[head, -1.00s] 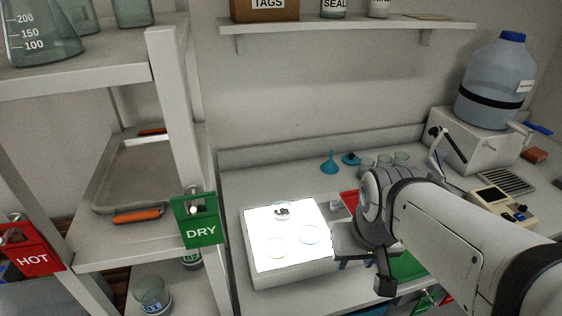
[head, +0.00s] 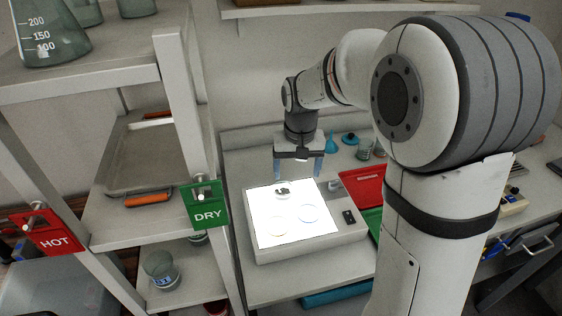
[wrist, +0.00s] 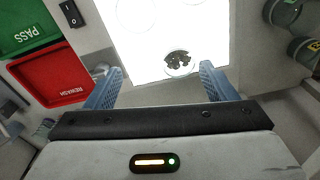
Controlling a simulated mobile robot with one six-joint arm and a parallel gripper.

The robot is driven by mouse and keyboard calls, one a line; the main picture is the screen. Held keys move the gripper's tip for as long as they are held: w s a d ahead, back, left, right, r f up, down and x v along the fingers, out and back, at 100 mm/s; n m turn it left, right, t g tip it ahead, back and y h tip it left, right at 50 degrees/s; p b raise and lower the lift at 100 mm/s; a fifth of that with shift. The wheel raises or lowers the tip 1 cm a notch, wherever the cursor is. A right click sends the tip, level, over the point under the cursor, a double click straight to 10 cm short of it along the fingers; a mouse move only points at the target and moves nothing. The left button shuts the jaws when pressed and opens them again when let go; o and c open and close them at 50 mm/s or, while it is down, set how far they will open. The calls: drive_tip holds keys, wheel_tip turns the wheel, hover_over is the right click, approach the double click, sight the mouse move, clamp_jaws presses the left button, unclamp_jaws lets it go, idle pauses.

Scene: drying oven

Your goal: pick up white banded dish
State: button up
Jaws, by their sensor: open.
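Three shallow round dishes sit on a brightly lit light panel (head: 318,242). One dish with a pale rim and dark bits inside (head: 283,191) is at the panel's back; it also shows in the wrist view (wrist: 178,62). A dish with a blue rim (head: 308,213) and one with a yellowish rim (head: 270,226) are nearer the front. A white band is hard to make out in the glare; the pale-rimmed dish fits best. My gripper (head: 298,172) is open and empty, pointing down above the panel's back edge. In the wrist view the pale-rimmed dish lies just beyond the blue fingertips (wrist: 161,72).
A red tray (head: 362,187) and a green tray (head: 373,222) lie right of the panel. A blue funnel (head: 331,143) and small glassware (head: 364,150) stand behind. A shelf rack with a green DRY tag (head: 206,205) rises at the left.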

sight(283, 188)
drive_tip(key=shift+g, duration=0.3)
drive_tip(key=w+a, duration=0.1)
drive_tip(key=w+a+f, duration=0.2)
drive_tip(key=w, duration=0.1)
drive_tip(key=shift+f+p, duration=0.2)
drive_tip(key=shift+p, duration=0.1)
drive_tip(key=shift+w+f, duration=0.1)
drive_tip(key=shift+f, duration=0.2)
wheel_tip(283, 188, down, 8)
drive_tip(key=shift+a+r+p, duration=0.1)
drive_tip(key=shift+r+p, duration=0.15)
drive_tip(key=shift+p, duration=0.55)
drive_tip(key=c, duration=1.1)
